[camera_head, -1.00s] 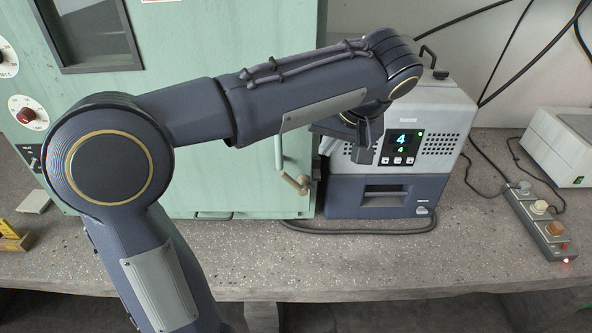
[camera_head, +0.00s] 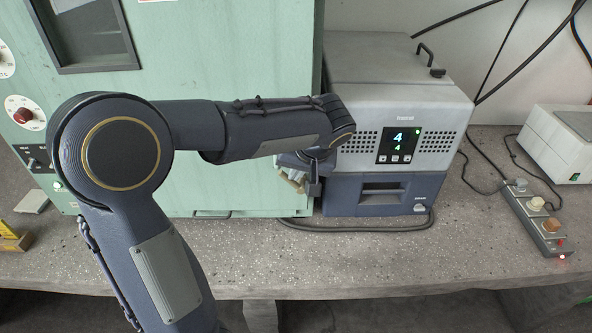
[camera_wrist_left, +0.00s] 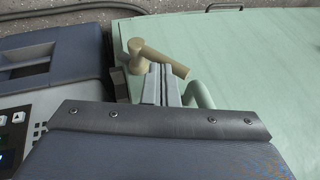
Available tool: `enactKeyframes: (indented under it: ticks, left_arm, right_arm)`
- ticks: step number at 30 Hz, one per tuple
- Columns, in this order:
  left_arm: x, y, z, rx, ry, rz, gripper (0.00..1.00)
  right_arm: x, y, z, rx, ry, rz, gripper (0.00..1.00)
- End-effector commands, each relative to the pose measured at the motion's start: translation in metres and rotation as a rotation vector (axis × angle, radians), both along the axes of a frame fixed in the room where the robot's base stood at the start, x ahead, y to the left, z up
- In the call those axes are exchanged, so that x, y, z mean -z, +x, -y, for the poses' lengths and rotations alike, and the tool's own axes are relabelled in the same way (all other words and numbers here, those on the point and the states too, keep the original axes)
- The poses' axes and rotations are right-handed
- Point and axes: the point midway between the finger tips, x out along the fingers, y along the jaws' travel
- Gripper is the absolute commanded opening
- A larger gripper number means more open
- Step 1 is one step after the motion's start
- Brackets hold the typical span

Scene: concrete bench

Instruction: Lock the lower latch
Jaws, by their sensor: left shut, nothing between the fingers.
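The lower latch, a tan handle (camera_head: 295,181), is at the lower right edge of the green cabinet door (camera_head: 240,120). It is partly hidden by my left gripper (camera_head: 314,188) in the head view. In the left wrist view the tan handle (camera_wrist_left: 158,57) shows as a short stub with a longer bar slanting down to the right, near a pale green bent rod (camera_wrist_left: 198,95). The left gripper's fingers (camera_wrist_left: 161,74) are shut and empty, with their tips right at the bar; I cannot tell whether they touch it. My right gripper is not in view.
A grey-blue device (camera_head: 420,110) with a lit display stands just right of the latch, leaving a narrow gap. A cable (camera_head: 370,229) lies along its front. A switch strip (camera_head: 540,220) and white box (camera_head: 560,145) are further right.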

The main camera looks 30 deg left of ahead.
Motion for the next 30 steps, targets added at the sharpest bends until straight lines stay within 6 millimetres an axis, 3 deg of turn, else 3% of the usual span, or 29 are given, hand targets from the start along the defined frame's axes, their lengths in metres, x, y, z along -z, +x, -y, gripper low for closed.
enactKeyframes:
  ticks: [10,18,30]
  left_arm:
    - [0.001,-0.001,-0.002,-0.001,-0.006,0.005,0.00]
    - [0.008,-0.008,-0.015,-0.002,-0.114,0.072,0.00]
    - [0.004,-0.009,-0.016,0.000,-0.111,0.069,0.00]
  right_arm:
    - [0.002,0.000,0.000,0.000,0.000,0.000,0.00]
    - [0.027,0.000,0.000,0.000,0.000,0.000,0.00]
    - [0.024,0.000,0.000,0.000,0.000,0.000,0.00]
